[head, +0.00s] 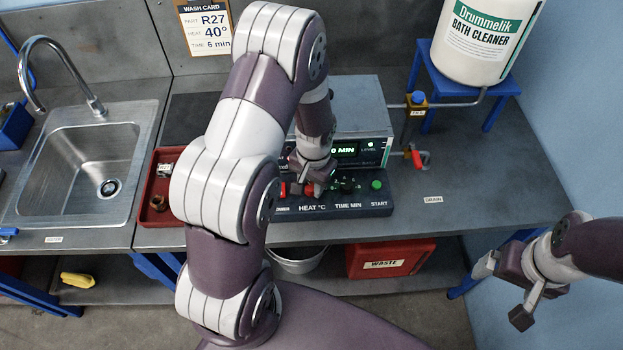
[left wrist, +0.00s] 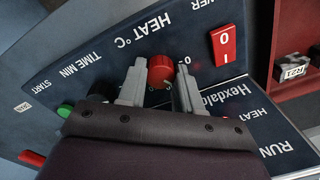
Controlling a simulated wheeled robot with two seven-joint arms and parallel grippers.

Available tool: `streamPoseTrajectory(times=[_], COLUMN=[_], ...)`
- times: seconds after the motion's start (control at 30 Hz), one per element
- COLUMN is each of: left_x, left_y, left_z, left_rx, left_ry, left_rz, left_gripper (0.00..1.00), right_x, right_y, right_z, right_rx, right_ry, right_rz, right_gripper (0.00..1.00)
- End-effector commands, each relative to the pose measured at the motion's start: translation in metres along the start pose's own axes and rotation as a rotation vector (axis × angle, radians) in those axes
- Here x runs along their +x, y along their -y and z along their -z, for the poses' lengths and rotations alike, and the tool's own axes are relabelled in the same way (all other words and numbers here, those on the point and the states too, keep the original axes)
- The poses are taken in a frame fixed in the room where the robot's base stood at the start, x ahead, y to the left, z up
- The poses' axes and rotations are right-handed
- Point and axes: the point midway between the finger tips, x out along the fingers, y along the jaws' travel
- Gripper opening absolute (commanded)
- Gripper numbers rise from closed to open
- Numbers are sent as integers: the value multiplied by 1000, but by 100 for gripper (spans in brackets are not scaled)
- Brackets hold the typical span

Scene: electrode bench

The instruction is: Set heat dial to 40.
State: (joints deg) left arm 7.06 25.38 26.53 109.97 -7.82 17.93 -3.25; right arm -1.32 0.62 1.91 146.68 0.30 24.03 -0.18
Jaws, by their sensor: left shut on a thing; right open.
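The red heat dial (left wrist: 160,70) sits above the "HEAT °C" label on the dark control panel (head: 330,206). In the left wrist view it is between my left fingertips, and my left gripper (left wrist: 158,84) is shut on it. In the head view my left gripper (head: 306,186) is at the panel and partly covers the dial. The dial's pointer and setting cannot be read. The wash card (head: 208,28) at the back reads R27, heat 40°, time 6 min. My right gripper (head: 503,290) is open and empty at the lower right.
The red power switch (left wrist: 225,44) and black time knob (head: 347,185) flank the dial. A green start button (head: 376,184) is at the panel's right. The display (head: 345,150) is partly hidden by my arm. A red tray (head: 146,212) and sink (head: 85,150) lie left.

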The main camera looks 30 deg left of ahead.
Motion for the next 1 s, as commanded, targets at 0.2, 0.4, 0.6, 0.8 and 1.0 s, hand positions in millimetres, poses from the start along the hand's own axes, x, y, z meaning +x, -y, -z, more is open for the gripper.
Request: streamPoseTrajectory(times=[0.2,0.4,0.6,0.8,1.0], left_x=[-5,-5,-4,-3,-3], left_y=[1,1,1,1,2], left_z=[2,2,2,3,3], left_rx=[195,350,462,528,555], left_ry=[-16,-23,-28,-31,-34], left_rz=[2,3,4,4,5], left_gripper=[4,4,3,3,3], right_x=[-15,-25,-32,-36,-38], right_y=[0,0,0,0,0], right_z=[2,3,4,4,4], right_rx=[0,0,0,0,0], right_ry=[0,0,0,0,0], right_rz=[0,0,0,0,0], right_gripper=[91,91,91,91,91])
